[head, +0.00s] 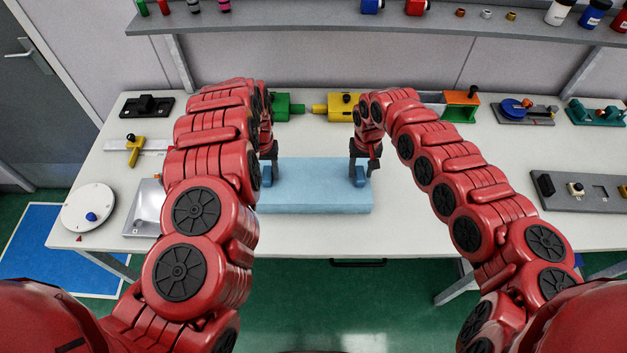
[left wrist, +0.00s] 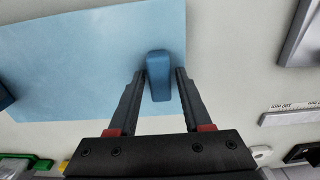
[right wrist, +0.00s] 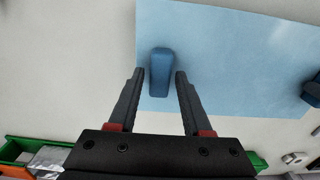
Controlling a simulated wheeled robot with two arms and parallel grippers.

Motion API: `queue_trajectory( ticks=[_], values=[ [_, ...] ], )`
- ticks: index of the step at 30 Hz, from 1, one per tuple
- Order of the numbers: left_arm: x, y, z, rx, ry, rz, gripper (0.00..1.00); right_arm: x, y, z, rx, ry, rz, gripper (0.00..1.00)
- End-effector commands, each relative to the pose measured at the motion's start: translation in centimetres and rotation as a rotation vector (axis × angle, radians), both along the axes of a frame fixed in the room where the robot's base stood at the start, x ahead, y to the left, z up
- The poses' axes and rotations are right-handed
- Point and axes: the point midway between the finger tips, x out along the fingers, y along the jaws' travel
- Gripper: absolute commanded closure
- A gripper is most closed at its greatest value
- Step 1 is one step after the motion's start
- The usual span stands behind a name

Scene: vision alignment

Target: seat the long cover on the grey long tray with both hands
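The long cover (head: 315,185) is a light blue slab with a darker blue upright handle near each end. It lies level in front of me on the table. My left gripper (head: 267,168) is at its left handle; in the left wrist view the open fingers stand either side of the left handle (left wrist: 159,75), with small gaps. My right gripper (head: 361,168) is at the right end; in the right wrist view the open fingers flank the right handle (right wrist: 160,72), also with gaps. No grey long tray can be made out; whether it is under the cover is hidden.
A metal tray (head: 140,222) and a white turntable (head: 88,208) are at the left. Green (head: 290,106) and yellow (head: 342,106) parts stand behind the cover. A grey panel (head: 590,198) lies at the right. The table between cover and panel is mostly clear.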

Motion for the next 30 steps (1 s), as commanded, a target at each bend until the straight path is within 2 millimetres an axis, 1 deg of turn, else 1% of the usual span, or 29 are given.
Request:
queue_trajectory(
  ticks=[1, 5, 6, 7, 8, 30],
  values=[
    [0.0, 0.0, 0.01, 0.0, 0.0, 0.0, 0.61, 0.0, 0.0, 0.0, 0.0, 0.0, 0.0, 0.61],
    [0.0, 0.01, 0.0, 0.0, 0.0, 0.0, 0.85, 0.0, -0.01, 0.0, 0.0, 0.0, 0.0, 0.85],
    [0.0, 0.01, 0.0, 0.0, 0.0, 0.0, 0.92, 0.0, -0.01, 0.0, 0.0, 0.0, 0.0, 0.92],
    [0.01, 0.01, 0.01, 0.0, 0.0, 0.0, 0.97, 0.0, -0.01, 0.0, 0.0, 0.0, 0.0, 0.97],
    [0.01, 0.01, 0.01, 0.0, 0.0, 0.0, 1.0, -0.01, -0.01, 0.0, 0.0, 0.0, 0.0, 1.0],
    [0.03, 0.05, 0.03, 0.001, -0.001, 0.001, 1.0, 0.0, -0.07, 0.02, -0.001, 0.0, -0.001, 1.0]
  ],
)
